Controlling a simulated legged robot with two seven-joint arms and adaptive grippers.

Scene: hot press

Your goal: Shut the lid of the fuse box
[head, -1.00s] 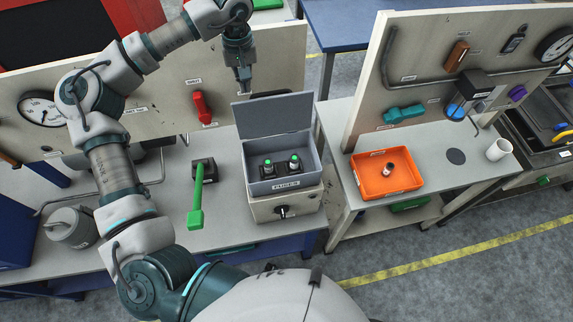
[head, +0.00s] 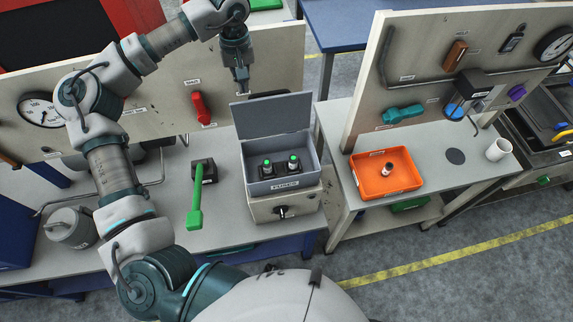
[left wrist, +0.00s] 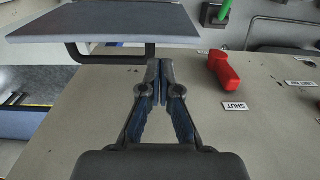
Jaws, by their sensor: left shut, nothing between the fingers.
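The grey fuse box (head: 282,183) stands on the bench with its lid (head: 272,115) raised upright at the back. Two fuses with green tops (head: 267,162) show inside it. My left gripper (head: 242,88) is shut and empty, pointing down above and behind the lid's upper left corner. In the left wrist view the shut fingers (left wrist: 158,68) point toward the lid (left wrist: 100,20), which fills the upper left. I cannot tell whether the fingertips touch the lid; a small gap seems to show. My right gripper is not in view.
A green lever (head: 196,205) stands left of the fuse box. A red handle (head: 202,107) is on the back panel, and it also shows in the left wrist view (left wrist: 223,70). An orange tray (head: 360,186) sits on the bench to the right.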

